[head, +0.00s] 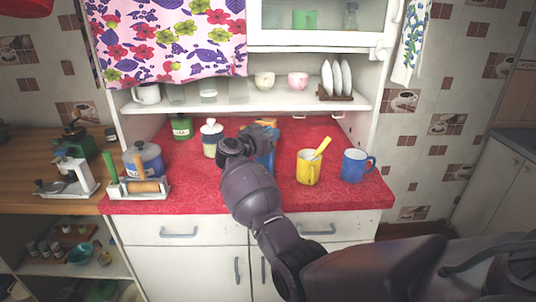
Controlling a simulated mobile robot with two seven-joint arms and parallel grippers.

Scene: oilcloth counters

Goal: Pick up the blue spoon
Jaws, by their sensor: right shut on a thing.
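My right gripper (266,128) is over the middle of the red counter top, reached by my dark arm from the lower right. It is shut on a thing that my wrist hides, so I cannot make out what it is. A blue thing (267,161) shows just below and behind the wrist; its shape is mostly covered. I cannot pick out a blue spoon for certain. A yellow spoon (321,147) leans in a yellow mug (308,170) to the right of the gripper. My left gripper is not in view.
A blue mug (355,166) stands at the counter's right. A white-lidded jar (211,138), a green tin (181,127), a blue pot (144,160) and a utensil holder (138,188) stand to the left. A shelf (225,106) with cups and plates hangs above the back.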

